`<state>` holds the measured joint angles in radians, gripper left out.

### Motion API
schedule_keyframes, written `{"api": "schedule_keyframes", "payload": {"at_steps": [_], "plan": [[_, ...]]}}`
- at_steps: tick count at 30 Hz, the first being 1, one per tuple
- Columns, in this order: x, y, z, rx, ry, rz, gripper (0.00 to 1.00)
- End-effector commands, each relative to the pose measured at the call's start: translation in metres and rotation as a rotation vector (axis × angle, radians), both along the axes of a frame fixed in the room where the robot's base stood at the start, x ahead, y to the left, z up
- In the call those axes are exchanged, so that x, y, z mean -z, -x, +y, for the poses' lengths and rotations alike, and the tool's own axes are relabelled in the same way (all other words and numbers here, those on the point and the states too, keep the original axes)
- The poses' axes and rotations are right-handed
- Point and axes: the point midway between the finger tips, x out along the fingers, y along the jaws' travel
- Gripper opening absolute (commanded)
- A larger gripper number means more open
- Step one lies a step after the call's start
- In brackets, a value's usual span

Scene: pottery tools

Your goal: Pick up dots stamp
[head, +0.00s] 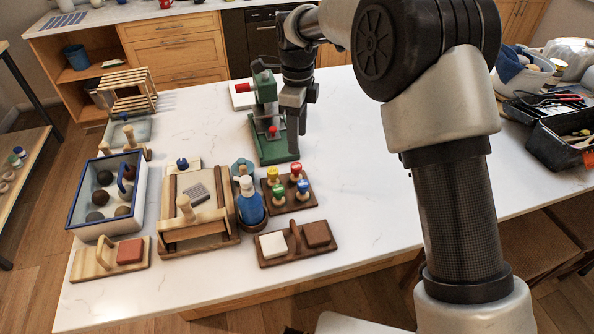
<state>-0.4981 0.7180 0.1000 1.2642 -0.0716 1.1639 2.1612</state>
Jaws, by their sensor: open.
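Several stamps with coloured tops stand on a dark wooden rack (290,205) in the middle of the table: a yellow one (273,174), a red one (295,171), a green one (278,190) and a blue one (302,188). Their stamping faces are hidden, so I cannot tell which is the dots stamp. My gripper (292,140) is open and points down, beyond the rack in the picture. It overlaps the green press (265,118) in view. I cannot tell whether they touch.
A blue bottle (250,205) stands left of the rack. A wooden block holder (294,244) lies in front. A wooden frame tray (199,234) and a blue-rimmed box (78,222) are further left. The tabletop right of the rack is clear.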

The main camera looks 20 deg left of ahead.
Motion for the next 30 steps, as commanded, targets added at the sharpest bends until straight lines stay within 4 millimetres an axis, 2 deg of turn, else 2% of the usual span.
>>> {"api": "schedule_keyframes", "payload": {"at_steps": [3,9,17,25,30], "plan": [[0.028,0.001,0.000,0.000,0.001,0.004,0.48],[0.061,0.001,0.000,-0.001,0.000,0.001,0.48],[0.079,0.003,0.001,-0.001,0.000,0.002,0.48],[0.117,0.008,0.003,-0.002,0.000,0.001,0.48],[0.123,0.008,0.003,-0.001,-0.001,-0.001,0.48]]}}
